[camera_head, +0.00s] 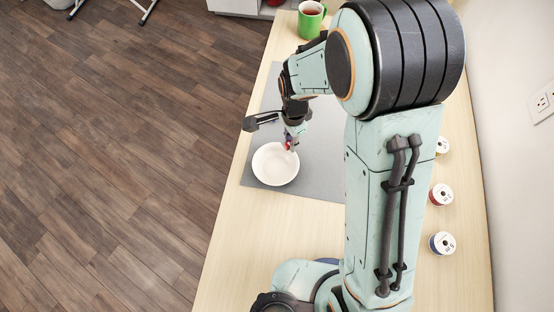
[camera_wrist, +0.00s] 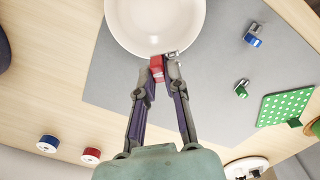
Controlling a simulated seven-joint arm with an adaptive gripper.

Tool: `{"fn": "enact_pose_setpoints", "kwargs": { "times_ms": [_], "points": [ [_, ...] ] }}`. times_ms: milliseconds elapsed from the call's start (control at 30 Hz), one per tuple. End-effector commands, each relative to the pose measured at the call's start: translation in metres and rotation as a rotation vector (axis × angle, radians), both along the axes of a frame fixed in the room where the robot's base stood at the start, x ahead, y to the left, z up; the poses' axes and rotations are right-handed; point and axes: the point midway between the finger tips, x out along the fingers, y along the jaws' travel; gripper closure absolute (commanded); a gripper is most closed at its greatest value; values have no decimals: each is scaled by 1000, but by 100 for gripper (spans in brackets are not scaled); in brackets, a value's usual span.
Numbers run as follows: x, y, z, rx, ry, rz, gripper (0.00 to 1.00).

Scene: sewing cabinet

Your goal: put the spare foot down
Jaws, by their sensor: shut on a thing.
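My gripper (camera_wrist: 165,74) is shut on a small foot (camera_wrist: 157,66) with a red body and a metal end, which I take to be the spare foot. It is held at the near rim of the white bowl (camera_wrist: 118,30); I cannot tell whether it touches the rim. In the head view my gripper (camera_head: 291,142) is over the upper right edge of the bowl (camera_head: 272,168), with a bit of red at its tips. A blue foot (camera_wrist: 253,36) and a green foot (camera_wrist: 242,88) lie apart on the grey mat (camera_wrist: 200,100).
A green dotted board (camera_wrist: 284,106) lies at the mat's right side in the wrist view. Red (camera_head: 441,194) and blue (camera_head: 442,243) spools stand along the wall side. A green mug (camera_head: 311,20) stands at the table's far end.

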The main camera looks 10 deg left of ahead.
Motion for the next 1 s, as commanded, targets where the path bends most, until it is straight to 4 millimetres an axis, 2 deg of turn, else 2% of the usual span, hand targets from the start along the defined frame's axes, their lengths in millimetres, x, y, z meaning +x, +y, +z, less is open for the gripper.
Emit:
{"fn": "enact_pose_setpoints", "kwargs": {
  "times_ms": [100,533,967,1000],
  "points": [
    [-6,10,-12,-3,5,34,100],
    [-6,10,-75,-3,4,37,100],
    [-5,10,-83,-2,1,36,100],
    [-5,10,-83,-1,1,36,80]
  ]
}}
